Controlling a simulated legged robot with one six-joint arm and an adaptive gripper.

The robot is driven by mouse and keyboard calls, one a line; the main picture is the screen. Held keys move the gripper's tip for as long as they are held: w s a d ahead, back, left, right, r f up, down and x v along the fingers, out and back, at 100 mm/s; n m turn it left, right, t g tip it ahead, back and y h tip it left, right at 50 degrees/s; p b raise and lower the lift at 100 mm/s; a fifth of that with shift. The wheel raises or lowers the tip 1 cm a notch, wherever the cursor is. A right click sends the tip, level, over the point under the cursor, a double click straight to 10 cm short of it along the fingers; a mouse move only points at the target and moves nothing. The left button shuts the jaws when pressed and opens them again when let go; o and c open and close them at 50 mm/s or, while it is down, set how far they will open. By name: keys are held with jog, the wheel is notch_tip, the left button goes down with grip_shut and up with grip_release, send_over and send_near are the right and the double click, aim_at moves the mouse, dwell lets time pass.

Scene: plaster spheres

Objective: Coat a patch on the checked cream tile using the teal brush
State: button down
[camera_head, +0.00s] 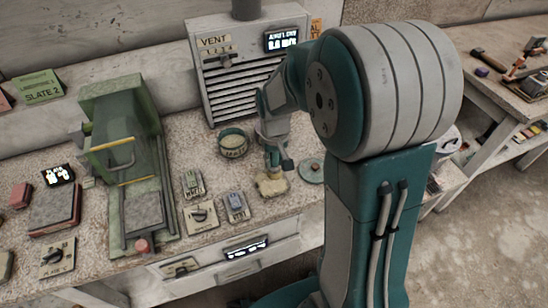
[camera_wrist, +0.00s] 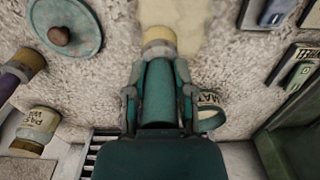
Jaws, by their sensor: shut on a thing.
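My gripper (camera_head: 278,158) is shut on the teal brush (camera_wrist: 159,92), with one finger on each side of its handle in the wrist view. The brush points away from my wrist, and its pale bristle end (camera_wrist: 158,43) is at the near edge of the cream tile (camera_wrist: 188,18). I cannot tell whether the bristles touch it. The cream tile also shows on the worktop below my gripper in the head view (camera_head: 271,187). Its checks are too faint to make out, and its far part is cut off in the wrist view.
A round teal lid with a knob (camera_head: 311,171) lies right of the tile. A pot (camera_head: 233,143) stands behind it, left of my gripper. Small switch boxes (camera_head: 236,206) and a green press (camera_head: 125,150) stand to the left. A vent cabinet (camera_head: 235,85) is at the back.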

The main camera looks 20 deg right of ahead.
jog(key=shift+f, duration=0.15)
jog(key=shift+s, duration=0.95)
jog(key=shift+w, duration=1.9)
